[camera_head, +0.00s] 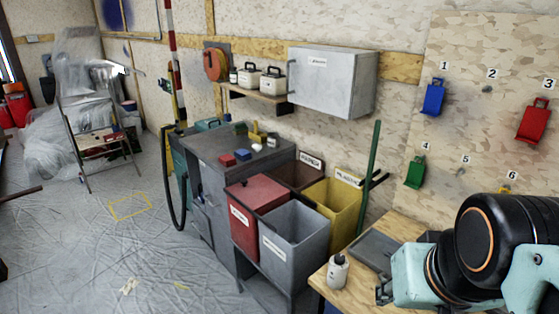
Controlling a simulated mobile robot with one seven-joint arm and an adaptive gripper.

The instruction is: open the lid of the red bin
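The red bin (243,229) stands in a group of bins at the middle of the view, with a white label on its front. A flat red lid (259,192) covers its top and looks shut. My arm comes in at the lower right. My gripper (383,291) shows only as a small dark part at the left end of the arm, over the wooden table and well to the right of the red bin. It touches no bin. Its fingers are too small and dark to tell whether they are open or shut.
An open grey bin (296,240) stands right of the red one, with a yellow bin (334,204) and a brown bin (300,174) behind. A grey workbench (222,165) adjoins at left. A white bottle (338,273) stands on the wooden table (404,225). Sheeted floor at left is mostly clear.

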